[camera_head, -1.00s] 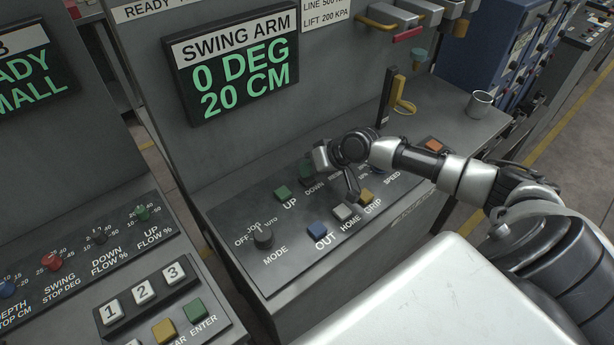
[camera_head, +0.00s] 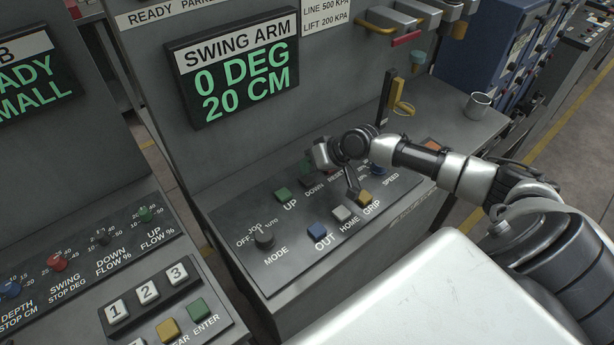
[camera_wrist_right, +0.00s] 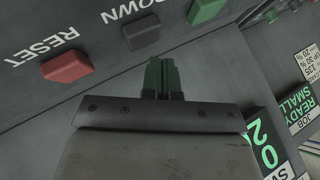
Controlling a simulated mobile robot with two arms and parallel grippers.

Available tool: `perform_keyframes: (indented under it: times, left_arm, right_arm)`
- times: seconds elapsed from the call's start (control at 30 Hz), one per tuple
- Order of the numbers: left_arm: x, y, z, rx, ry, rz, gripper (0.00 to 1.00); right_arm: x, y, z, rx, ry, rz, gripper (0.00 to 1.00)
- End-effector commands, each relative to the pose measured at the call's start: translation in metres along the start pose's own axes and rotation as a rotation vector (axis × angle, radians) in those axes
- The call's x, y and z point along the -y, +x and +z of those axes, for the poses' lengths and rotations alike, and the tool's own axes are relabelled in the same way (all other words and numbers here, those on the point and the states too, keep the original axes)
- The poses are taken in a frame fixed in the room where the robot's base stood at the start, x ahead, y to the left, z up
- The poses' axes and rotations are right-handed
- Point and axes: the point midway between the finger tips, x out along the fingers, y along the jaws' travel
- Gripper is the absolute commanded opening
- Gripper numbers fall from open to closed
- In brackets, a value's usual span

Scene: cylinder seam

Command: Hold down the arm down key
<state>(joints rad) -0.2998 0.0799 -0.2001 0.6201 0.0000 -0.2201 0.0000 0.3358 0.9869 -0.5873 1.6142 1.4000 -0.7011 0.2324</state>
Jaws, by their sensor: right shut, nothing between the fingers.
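The swing arm panel carries the dark grey DOWN key (camera_wrist_right: 140,32), clear in the right wrist view between the red RESET key (camera_wrist_right: 66,66) and the green UP key (camera_wrist_right: 206,10). In the head view the UP key (camera_head: 284,195) is clear, but the DOWN key is largely hidden by my right gripper (camera_head: 307,166). That gripper, also in the right wrist view (camera_wrist_right: 164,66), is shut and empty, its dark green fingertips close to the DOWN key. I cannot tell whether they touch it. The display (camera_head: 240,75) reads 0 DEG, 20 CM. My left gripper is not in view.
The blue OUT key (camera_head: 317,231), white HOME key (camera_head: 341,213), yellow GRIP key (camera_head: 364,197) and MODE knob (camera_head: 264,237) sit nearby. A grey mug (camera_head: 478,105) stands at the console's right. Another control panel (camera_head: 100,270) lies to the left.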

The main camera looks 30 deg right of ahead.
Motion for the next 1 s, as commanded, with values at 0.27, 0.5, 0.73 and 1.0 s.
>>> perform_keyframes:
  times: [0.27, 0.5, 0.73, 1.0]
  left_arm:
    - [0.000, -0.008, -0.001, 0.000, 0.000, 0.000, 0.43]
    - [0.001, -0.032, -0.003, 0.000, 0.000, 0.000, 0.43]
    - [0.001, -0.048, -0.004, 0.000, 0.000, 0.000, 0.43]
    - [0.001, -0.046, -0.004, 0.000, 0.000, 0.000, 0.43]
  right_arm:
    - [0.005, -0.006, -0.005, -0.001, 0.000, -0.001, 0.00]
    - [0.018, -0.024, -0.018, -0.002, 0.000, -0.001, 0.00]
    - [0.026, -0.036, -0.026, -0.001, 0.000, -0.001, 0.00]
    - [0.025, -0.035, -0.025, 0.000, 0.000, 0.000, 0.00]
